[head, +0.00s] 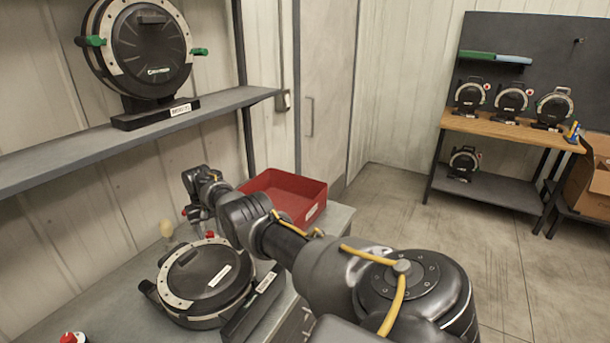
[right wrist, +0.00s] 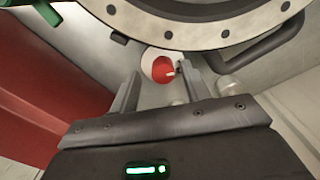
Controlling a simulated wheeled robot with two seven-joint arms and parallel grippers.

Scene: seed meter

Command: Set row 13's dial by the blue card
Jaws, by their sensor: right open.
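A round black seed meter (head: 206,280) with a pale rim lies on the grey bench at the lower left. Its label is too small to read. A small red-and-white dial (right wrist: 162,69) shows below the meter's rim in the right wrist view. My right gripper (head: 203,224) is at the meter's far edge. In the right wrist view its open fingers (right wrist: 162,80) stand on either side of the dial; I cannot tell whether they touch it. The dial's setting is unreadable. I cannot make out a blue card. My left gripper is not in view.
Another seed meter (head: 150,50) with green handles stands on the grey shelf (head: 60,150) above. A red bin (head: 285,195) sits behind my right arm. Several meters stand on a wooden-topped table (head: 480,127) at the far right. The floor between is clear.

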